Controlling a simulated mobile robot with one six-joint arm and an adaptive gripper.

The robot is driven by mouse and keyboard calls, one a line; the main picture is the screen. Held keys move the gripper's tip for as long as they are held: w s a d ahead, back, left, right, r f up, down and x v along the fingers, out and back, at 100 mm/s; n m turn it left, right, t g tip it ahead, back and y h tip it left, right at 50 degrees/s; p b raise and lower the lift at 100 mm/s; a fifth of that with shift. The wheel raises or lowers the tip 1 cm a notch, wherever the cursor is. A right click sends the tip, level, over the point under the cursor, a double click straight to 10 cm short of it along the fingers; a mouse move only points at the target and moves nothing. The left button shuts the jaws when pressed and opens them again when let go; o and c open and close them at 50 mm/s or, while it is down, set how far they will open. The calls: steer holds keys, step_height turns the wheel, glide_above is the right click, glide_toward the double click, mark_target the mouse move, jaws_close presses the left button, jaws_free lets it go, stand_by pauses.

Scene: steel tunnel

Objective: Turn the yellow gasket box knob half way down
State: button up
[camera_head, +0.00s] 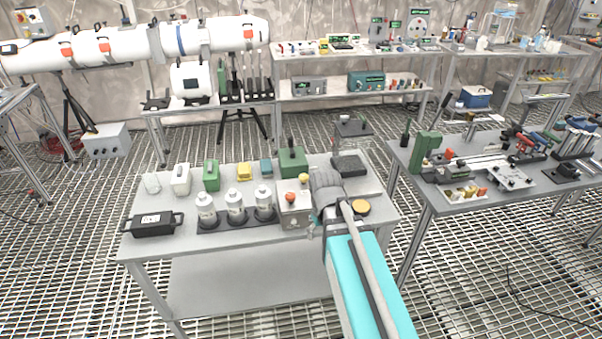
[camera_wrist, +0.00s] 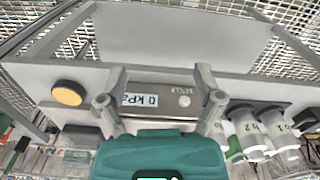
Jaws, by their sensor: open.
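The gasket box (camera_head: 294,217) is a light grey box on the near table. In the head view it has a yellow knob (camera_head: 304,178) on top and a red knob (camera_head: 291,198) nearer its front. My gripper (camera_wrist: 160,98) is just right of the box in the head view. In the wrist view its two fingers are spread and empty, with the box's face (camera_wrist: 150,101), labelled "0 kPa", showing between them. The teal gripper body covers the lower middle of the wrist view, and I cannot make out the yellow knob there.
Left of the box stand several white bottles (camera_head: 235,205) in a dark holder and a black case (camera_head: 153,224). Behind it is a green box (camera_head: 292,161). A round tan-topped object (camera_head: 360,207) is close on the right, near my arm.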

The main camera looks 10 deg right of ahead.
mark_target(304, 176)
steer(key=w+r+n+p, duration=0.6)
steer(key=w+r+n, duration=0.1)
steer(key=w, duration=0.6)
steer(key=w+r+n+p, duration=0.7)
steer(key=w, duration=0.6)
steer(key=shift+r+n, duration=0.15)
steer(key=shift+n, duration=0.25)
step_height(304, 176, down, 14)
steer(key=b, duration=1.3)
steer(key=shift+r, duration=0.1)
